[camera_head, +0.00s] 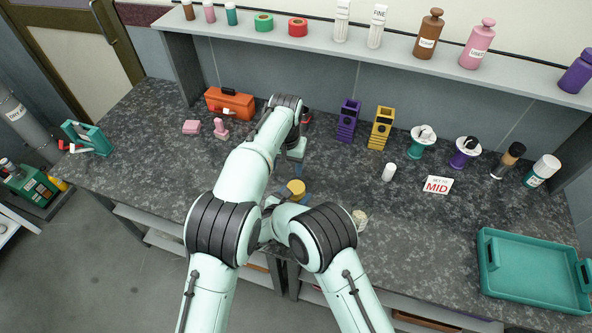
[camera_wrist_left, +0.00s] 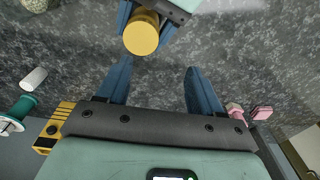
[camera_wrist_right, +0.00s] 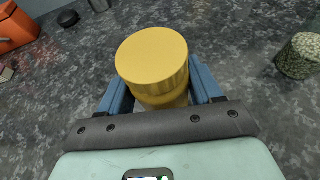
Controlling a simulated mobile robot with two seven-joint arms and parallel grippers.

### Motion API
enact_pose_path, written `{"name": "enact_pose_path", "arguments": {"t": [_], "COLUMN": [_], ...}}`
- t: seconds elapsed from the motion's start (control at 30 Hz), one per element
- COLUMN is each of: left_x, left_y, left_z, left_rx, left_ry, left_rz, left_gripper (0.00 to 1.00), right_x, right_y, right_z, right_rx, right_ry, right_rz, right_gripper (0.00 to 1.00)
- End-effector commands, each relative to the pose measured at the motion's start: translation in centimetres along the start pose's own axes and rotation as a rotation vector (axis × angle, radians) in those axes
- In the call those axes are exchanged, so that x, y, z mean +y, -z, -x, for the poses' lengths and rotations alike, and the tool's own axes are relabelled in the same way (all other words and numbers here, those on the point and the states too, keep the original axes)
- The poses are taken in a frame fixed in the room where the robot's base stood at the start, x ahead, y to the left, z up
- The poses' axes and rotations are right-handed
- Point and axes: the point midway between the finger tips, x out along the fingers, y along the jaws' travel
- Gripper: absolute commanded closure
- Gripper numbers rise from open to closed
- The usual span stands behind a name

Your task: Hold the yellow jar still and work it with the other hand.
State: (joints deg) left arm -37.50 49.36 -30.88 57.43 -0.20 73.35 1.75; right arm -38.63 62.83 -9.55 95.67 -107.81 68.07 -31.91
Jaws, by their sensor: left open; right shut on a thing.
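The yellow jar (camera_head: 296,186) stands near the front of the dark speckled bench, with a ribbed round lid on top. In the right wrist view the jar (camera_wrist_right: 155,65) sits between the two blue fingers of my right gripper (camera_wrist_right: 160,98), which is shut on it. The jar (camera_wrist_left: 141,35) also shows at the top of the left wrist view, with my right gripper around it. My left gripper (camera_wrist_left: 156,72) is open and empty, its blue fingers spread. In the head view my left gripper (camera_head: 297,150) is behind the jar, apart from it.
A speckled round container (camera_head: 360,218) stands right of the jar. An orange toolbox (camera_head: 230,103) is back left. A teal tray (camera_head: 530,270) lies far right.

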Motion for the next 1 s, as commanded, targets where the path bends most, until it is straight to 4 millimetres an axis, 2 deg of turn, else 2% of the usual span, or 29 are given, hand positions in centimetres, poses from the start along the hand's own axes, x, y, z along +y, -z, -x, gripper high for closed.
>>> {"name": "enact_pose_path", "arguments": {"t": [0.07,0.4,0.7,0.9,1.0], "left_x": [-0.7,1.5,2.5,2.7,2.8], "left_y": [-0.2,-0.9,-0.7,-0.3,-0.2], "left_z": [0.8,-0.8,-0.5,-0.1,0.1], "left_rx": [-0.002,-0.073,-0.050,-0.009,0.007], "left_ry": [0.007,-0.023,-0.064,-0.079,-0.079], "left_rz": [-0.180,-1.127,-1.905,-2.264,-2.366], "left_gripper": [0.34,0.34,0.34,0.34,0.34], "right_x": [0.0,0.0,0.0,0.0,0.0], "right_y": [-0.1,0.0,-0.1,-0.1,-0.1], "right_z": [0.0,0.0,0.0,0.0,0.0], "right_rx": [-0.001,-0.001,-0.001,-0.001,-0.001], "right_ry": [0.000,0.000,0.000,0.000,0.000], "right_rz": [0.000,0.000,0.000,0.000,0.000], "right_gripper": [1.00,1.00,1.00,1.00,1.00]}}
